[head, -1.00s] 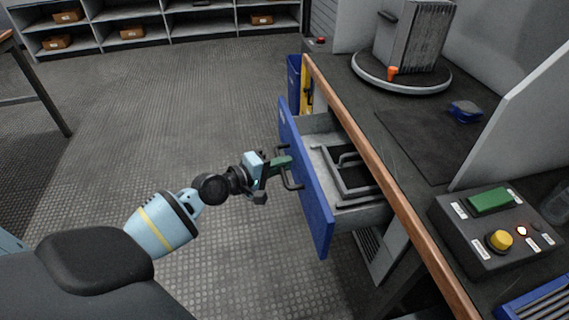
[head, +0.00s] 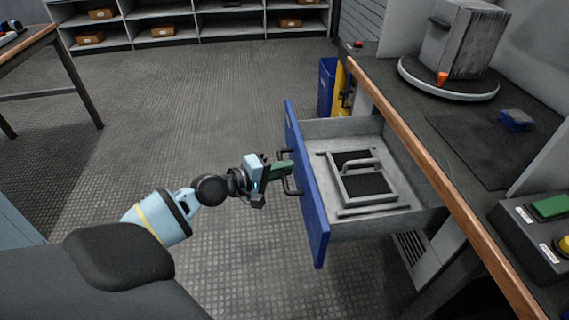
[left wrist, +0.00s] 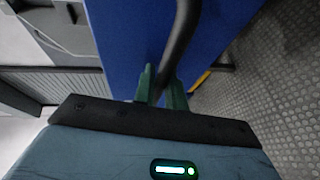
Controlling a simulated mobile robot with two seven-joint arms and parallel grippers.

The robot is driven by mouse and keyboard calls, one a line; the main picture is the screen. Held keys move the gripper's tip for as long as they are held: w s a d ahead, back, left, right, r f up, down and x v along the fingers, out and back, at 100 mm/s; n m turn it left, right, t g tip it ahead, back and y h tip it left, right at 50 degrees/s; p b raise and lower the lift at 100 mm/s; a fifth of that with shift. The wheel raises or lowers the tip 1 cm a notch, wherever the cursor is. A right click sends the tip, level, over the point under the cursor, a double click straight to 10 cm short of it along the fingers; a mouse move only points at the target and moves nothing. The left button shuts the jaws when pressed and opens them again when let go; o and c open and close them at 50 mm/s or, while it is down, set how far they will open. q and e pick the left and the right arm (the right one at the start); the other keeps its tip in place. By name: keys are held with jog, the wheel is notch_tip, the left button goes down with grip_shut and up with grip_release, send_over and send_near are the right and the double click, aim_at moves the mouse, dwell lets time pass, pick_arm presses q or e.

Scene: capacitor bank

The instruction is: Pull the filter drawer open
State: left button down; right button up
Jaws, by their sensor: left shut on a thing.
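The filter drawer, with its blue front (head: 306,185), is pulled well out from under the workbench in the head view. Inside lies a grey filter frame (head: 362,178) with a handle and a dark panel. My left gripper (head: 286,169) is shut on the drawer's dark bar handle (head: 290,182). In the left wrist view the green fingertips (left wrist: 160,88) sit on both sides of the handle bar (left wrist: 180,45), against the blue front (left wrist: 130,40). My right gripper is not in view.
The workbench with a wooden edge (head: 435,155) runs along the right, carrying a turntable (head: 448,82) and a control box (head: 535,235). A blue bin (head: 327,85) stands beyond the drawer. The floor (head: 200,110) left of the drawer is clear.

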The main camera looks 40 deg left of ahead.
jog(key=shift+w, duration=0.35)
pick_arm(q)
jog(key=c, duration=1.7)
grip_release()
jog(key=shift+c, duration=0.2)
jog(key=v, duration=0.7)
jog(key=shift+s, duration=0.35)
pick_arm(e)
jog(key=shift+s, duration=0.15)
pick_arm(q)
jog(key=shift+a+r, duration=0.1)
